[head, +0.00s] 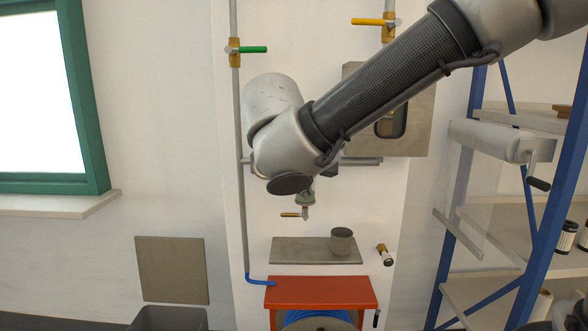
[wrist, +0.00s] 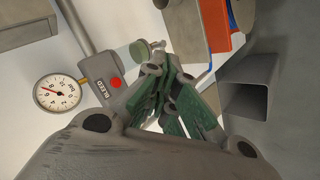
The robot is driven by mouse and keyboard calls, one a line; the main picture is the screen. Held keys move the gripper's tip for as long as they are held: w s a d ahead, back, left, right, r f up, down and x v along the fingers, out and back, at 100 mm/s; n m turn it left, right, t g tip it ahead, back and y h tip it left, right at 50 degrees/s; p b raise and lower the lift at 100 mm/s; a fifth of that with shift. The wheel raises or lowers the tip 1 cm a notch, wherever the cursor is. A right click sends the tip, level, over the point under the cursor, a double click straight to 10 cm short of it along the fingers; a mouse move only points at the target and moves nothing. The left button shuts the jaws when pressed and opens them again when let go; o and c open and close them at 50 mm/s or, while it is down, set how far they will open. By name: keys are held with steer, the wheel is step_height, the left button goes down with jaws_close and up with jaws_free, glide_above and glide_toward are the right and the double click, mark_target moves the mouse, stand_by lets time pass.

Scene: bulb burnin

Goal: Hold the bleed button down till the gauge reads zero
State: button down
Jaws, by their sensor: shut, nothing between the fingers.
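The bleed button (wrist: 116,82) is a small red round button on a grey block marked BLEED (wrist: 98,76), in the wrist view. In the head view my arm hides the gripper, button and gauge.
A red hose reel housing (head: 320,291) with blue hose stands below. A shelf (head: 290,250) holds a metal cup (head: 342,240). A grey bin (head: 168,318) is at lower left. A metal cabinet (head: 417,125) sits behind my arm, and a blue rack (head: 560,180) stands at right.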

stand_by(0.3)
steer(key=w, duration=0.8)
steer(key=shift+w+d, duration=0.2)
steer(key=shift+w, duration=0.2)
stand_by(1.2)
steer(key=shift+w, duration=0.4)
steer(key=shift+w, duration=0.4)
stand_by(4.5)
